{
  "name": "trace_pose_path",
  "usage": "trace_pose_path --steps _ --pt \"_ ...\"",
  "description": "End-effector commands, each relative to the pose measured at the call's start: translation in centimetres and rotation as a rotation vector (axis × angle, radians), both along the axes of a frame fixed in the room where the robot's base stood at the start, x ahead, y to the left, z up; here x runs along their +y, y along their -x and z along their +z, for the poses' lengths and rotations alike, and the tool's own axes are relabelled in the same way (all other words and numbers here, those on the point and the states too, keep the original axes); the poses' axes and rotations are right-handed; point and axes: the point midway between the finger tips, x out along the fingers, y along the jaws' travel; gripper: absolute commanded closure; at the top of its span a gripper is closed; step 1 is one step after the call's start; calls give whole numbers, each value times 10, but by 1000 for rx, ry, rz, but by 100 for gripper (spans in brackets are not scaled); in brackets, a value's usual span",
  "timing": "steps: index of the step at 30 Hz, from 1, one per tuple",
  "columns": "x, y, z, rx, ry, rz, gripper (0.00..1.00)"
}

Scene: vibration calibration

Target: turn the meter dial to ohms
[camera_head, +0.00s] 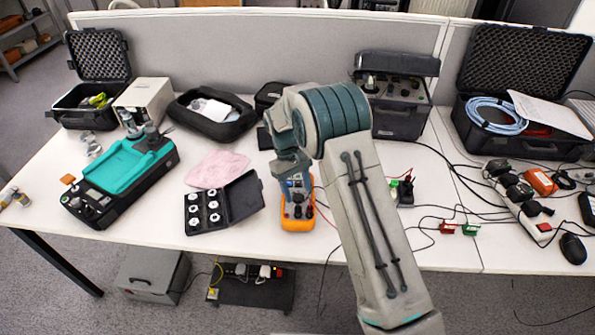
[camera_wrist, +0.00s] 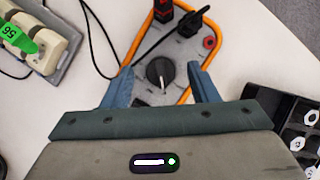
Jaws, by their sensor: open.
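The orange-edged meter (camera_head: 298,222) lies on the white table, below my arm in the head view. In the wrist view the meter (camera_wrist: 185,57) shows its grey face, with black and red plugs at its far end. Its round black dial (camera_wrist: 161,72) has a light pointer line aimed toward my gripper. My gripper (camera_wrist: 154,75) is open, with one blue finger on each side of the dial and gaps between fingers and dial. I cannot tell the fingertips' height over the face. The dial's markings are too small to read. In the head view my gripper (camera_head: 297,190) partly hides the meter.
A black case of white-topped weights (camera_head: 240,198) lies open left of the meter. A teal device (camera_head: 125,175) stands further left. Thin leads run right from the meter toward a small connector block (camera_head: 402,190).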

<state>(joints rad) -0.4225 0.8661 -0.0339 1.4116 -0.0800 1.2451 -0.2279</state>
Motion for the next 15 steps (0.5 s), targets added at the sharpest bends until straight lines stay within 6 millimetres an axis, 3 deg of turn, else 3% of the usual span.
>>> trace_pose_path --steps 15 --pt "25 -33 99 -4 -2 0 46"
